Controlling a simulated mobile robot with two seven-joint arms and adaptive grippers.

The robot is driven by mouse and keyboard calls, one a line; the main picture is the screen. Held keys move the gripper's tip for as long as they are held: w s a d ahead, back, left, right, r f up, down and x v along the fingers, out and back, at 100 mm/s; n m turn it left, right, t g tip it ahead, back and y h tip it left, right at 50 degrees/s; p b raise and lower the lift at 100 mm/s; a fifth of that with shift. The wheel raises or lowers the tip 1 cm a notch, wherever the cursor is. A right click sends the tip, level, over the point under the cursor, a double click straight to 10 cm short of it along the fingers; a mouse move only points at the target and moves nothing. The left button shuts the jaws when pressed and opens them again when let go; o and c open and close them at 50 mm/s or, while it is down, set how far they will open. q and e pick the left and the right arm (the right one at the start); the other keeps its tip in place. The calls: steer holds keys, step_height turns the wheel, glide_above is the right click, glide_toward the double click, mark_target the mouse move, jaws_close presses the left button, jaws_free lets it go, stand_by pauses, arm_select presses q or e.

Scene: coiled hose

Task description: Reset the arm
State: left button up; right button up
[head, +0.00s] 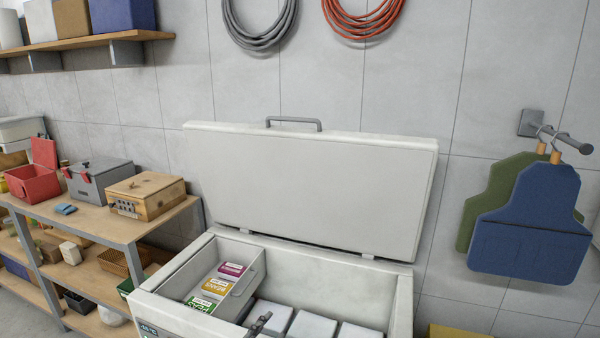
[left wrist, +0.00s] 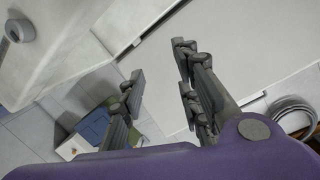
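My left gripper (head: 258,325) shows only as a small dark grey tip at the bottom of the head view, over the open white chest freezer (head: 404,300). In the left wrist view, the two fingers of my left gripper (left wrist: 159,64) stand apart with nothing between them. A pale panel fills much of the background behind them. Most of the left arm is outside the head view. My right gripper is in neither view.
The freezer lid (head: 310,190) stands raised against the wall. A basket (head: 258,275) holds labelled boxes beside several white-topped blocks. A loaded shelf unit (head: 95,217) stands left. Grey (head: 261,40) and orange (head: 363,28) hoses hang above; aprons (head: 530,222) hang right.

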arm_select(q)
steer(key=s+a+f+n+g+y, duration=0.2)
steer(key=s+f, duration=0.5)
steer(key=s, duration=0.5)
steer(key=s+a+f+n+g+y, duration=0.1)
steer(key=s+a+f+n, duration=0.3)
steer(key=s, duration=0.9)
steer(key=s+a+f+n+g+y+p, duration=0.1)
steer(key=s+a+f+n+g+y, duration=0.1)
steer(key=s+a+f, duration=0.4)
steer(key=s+f+n+g, duration=0.1)
steer(key=s+f, duration=0.2)
steer(key=s, duration=0.4)
steer(key=shift+f+y, duration=0.3)
steer(key=shift+f, duration=0.1)
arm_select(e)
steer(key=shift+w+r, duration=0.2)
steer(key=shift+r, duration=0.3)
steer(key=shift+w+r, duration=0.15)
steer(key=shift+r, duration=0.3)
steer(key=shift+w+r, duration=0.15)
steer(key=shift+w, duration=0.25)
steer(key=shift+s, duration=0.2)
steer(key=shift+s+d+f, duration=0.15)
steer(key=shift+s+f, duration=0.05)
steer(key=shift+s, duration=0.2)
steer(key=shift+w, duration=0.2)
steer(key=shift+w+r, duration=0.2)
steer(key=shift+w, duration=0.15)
